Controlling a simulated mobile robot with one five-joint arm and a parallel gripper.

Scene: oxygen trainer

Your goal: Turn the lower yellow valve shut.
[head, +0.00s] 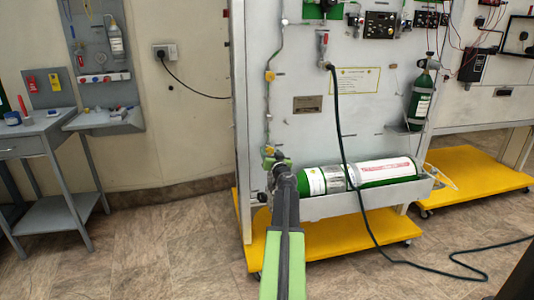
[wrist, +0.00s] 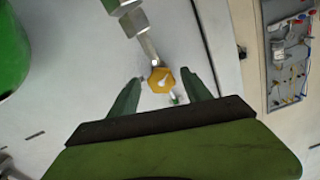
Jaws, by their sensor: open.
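The lower yellow valve (wrist: 161,80) is a small yellow hexagonal body with a pale handle or pointer on its face. It sits on a metal pipe on the white panel (wrist: 85,75). In the wrist view it lies between the two green fingers of my gripper (wrist: 160,78), with gaps on both sides. My gripper is open and holds nothing. In the head view my gripper (head: 276,161) is at the bottom of the pipe and hides most of the lower valve. The upper yellow valve (head: 269,75) is higher on the same pipe.
A large green cylinder (head: 325,178) lies in a tray right of my gripper; it also shows in the wrist view (wrist: 10,50). A black hose (head: 340,120) hangs down the panel to the floor. A yellow base (head: 335,240) sticks out below.

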